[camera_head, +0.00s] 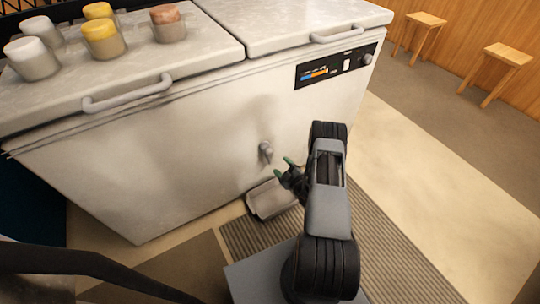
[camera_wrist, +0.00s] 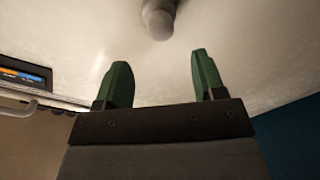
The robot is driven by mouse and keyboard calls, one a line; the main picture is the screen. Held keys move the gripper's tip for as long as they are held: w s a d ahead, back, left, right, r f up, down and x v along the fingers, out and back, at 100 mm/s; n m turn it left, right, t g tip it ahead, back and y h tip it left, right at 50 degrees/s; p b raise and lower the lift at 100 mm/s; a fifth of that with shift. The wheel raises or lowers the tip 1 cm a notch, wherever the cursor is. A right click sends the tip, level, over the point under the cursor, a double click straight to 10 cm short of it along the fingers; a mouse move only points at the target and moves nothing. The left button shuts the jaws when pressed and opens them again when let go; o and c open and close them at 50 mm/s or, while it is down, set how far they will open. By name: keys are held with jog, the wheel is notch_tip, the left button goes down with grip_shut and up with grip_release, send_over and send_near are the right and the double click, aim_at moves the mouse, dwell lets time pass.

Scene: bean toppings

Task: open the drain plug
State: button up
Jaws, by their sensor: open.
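The drain plug (camera_head: 266,152) is a small grey knob sticking out of the lower front of a white chest freezer (camera_head: 190,140). In the wrist view the plug (camera_wrist: 159,17) is at the top centre, beyond the fingertips and roughly in line with the gap between them. My gripper (camera_head: 287,168) has green fingers and is just right of and a little below the plug in the head view. In the wrist view my gripper (camera_wrist: 160,75) is open and empty, with its fingers apart from the plug.
A grey tray (camera_head: 270,199) lies on the floor below the plug, beside a ribbed mat (camera_head: 380,235). Jars (camera_head: 104,40) stand on the freezer lid. A control panel (camera_head: 333,66) is at upper right. Wooden stools (camera_head: 505,56) stand far right; the floor between is clear.

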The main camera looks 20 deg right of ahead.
aim_at(272, 154)
jog(key=w, duration=0.3)
jog(key=w+a+b, duration=0.1)
jog(key=w, duration=0.5)
jog(key=shift+a+b, duration=0.4)
